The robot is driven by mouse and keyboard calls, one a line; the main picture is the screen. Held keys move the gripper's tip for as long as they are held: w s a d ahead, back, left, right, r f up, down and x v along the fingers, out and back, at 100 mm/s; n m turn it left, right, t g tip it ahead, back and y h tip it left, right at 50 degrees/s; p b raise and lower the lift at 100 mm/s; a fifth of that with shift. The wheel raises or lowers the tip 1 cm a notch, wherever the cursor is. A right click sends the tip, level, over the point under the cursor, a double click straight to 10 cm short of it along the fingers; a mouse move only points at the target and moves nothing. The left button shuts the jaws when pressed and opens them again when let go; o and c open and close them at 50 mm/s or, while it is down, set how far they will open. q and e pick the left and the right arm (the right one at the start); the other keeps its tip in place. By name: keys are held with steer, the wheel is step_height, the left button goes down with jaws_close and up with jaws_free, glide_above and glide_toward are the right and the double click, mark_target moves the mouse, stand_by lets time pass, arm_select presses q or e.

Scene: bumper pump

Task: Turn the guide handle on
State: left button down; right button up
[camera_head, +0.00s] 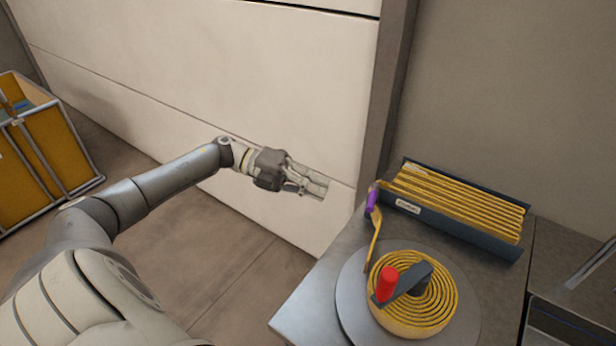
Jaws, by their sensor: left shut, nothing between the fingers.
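The guide handle may be the dark crank arm (411,281) with an upright red knob (387,283). It sits on a coil of yellow hose or band (437,310) on a round grey turntable (352,290). A small purple piece (372,200) stands by the yellow strip that leads from the coil to the dark rack; it could also be the handle. My left gripper (316,187) is shut and empty, in the air in front of the pale wall panel, left of the purple piece and apart from it. My right gripper is out of view.
A dark rack (455,212) with several yellow strands lies at the back of the grey metal table (300,312). A yellow cart with a metal frame (50,150) stands at the far left. The floor between cart and table is clear.

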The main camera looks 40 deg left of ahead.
mark_target(372, 202)
arm_select(q)
steer(key=p+x, duration=0.2)
steer(key=x, duration=0.6)
steer(key=shift+w+d+p, duration=0.2)
steer(key=shift+d+p, duration=0.1)
steer(key=shift+d, duration=0.05)
steer(key=shift+d, duration=0.15)
